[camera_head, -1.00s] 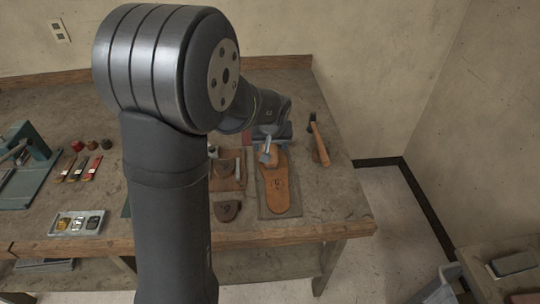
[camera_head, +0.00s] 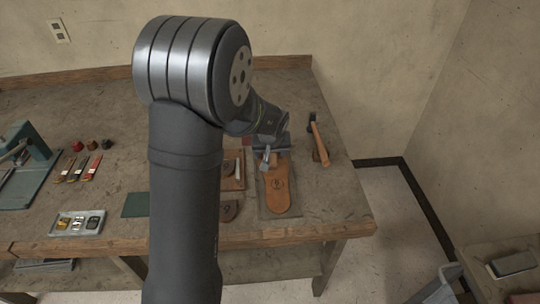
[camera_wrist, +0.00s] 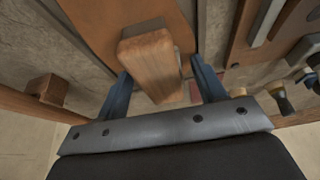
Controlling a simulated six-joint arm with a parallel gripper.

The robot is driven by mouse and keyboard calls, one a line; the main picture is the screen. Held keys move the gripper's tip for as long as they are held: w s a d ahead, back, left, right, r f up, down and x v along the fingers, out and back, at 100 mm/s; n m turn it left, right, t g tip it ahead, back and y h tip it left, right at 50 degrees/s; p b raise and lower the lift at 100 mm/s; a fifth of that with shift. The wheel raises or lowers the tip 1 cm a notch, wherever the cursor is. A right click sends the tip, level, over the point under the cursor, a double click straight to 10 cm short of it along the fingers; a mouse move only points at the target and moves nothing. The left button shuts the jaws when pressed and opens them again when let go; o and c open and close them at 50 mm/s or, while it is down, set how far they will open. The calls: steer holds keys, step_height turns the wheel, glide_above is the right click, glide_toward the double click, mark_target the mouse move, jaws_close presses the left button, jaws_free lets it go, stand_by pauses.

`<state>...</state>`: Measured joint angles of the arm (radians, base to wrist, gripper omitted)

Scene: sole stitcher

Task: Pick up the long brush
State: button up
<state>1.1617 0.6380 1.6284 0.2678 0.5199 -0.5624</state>
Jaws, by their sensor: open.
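My gripper (camera_wrist: 163,87) is open in the wrist view, with one blue-grey finger on each side of a wooden block (camera_wrist: 152,62). The block is long, light brown with a darker end, and may be the back of the long brush; no bristles show. It lies over a brown leather sole (camera_wrist: 95,22). I cannot tell whether the fingers touch it. In the head view my gripper (camera_head: 266,160) is over the upper part of the sole (camera_head: 278,190), and the block is hard to make out there.
A hammer (camera_head: 318,145) lies to the right of the sole. Leather pieces (camera_head: 233,170) lie to its left, partly behind my arm. A small tray (camera_head: 78,223), red-handled tools (camera_head: 82,168) and a teal machine (camera_head: 28,150) stand at the left. Several handled tools (camera_wrist: 280,97) show at right in the wrist view.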

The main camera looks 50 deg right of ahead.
steer(key=shift+f, duration=0.1)
steer(key=c, duration=1.1)
